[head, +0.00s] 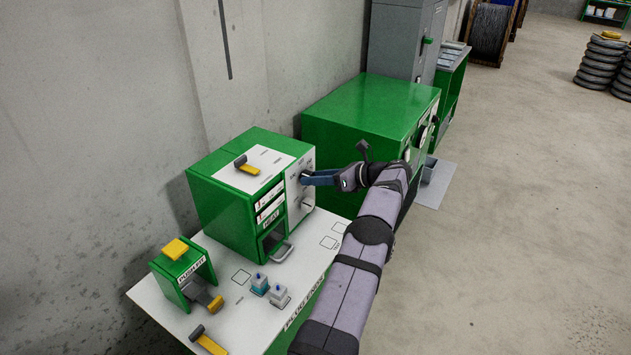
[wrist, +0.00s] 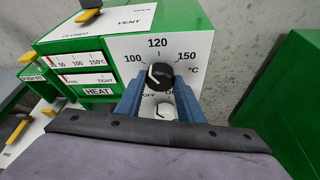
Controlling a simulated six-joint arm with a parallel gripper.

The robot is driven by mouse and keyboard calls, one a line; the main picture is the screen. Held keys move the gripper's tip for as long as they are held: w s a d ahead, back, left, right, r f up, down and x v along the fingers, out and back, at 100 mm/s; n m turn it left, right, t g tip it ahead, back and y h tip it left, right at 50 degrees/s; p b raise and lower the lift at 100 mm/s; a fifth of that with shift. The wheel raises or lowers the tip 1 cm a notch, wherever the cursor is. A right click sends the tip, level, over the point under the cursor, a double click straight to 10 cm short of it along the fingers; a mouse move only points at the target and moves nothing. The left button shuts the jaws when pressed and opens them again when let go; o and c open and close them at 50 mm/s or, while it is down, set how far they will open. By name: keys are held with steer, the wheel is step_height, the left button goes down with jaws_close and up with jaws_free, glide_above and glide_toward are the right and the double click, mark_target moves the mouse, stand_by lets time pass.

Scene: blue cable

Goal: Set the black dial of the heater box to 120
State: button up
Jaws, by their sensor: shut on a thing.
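The green heater box (head: 215,205) stands on the white-topped bench against the wall. Its white panel (wrist: 196,47) carries the marks 100, 120 and 150 °C around the black dial (wrist: 160,76). The dial's white mark shows on its left side, toward 100 rather than straight up at 120. My gripper (wrist: 158,88) has its two blue fingers on either side of the dial, shut on it. In the head view my gripper (head: 308,180) reaches the panel from the right, and its fingers hide the dial there.
Below the dial is a second knob (wrist: 164,108) with OFF and ON labels, partly between my fingers. A yellow-handled vent lever (head: 246,166) is on the box top. A larger green cabinet (head: 365,105) stands close behind.

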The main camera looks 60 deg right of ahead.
steer(key=shift+b, duration=0.45)
stand_by(0.4)
steer(key=o, duration=1.1)
steer(key=shift+c, duration=0.2)
steer(key=p+v, duration=0.2)
steer(key=v, duration=0.5)
steer(key=shift+s+d, duration=0.1)
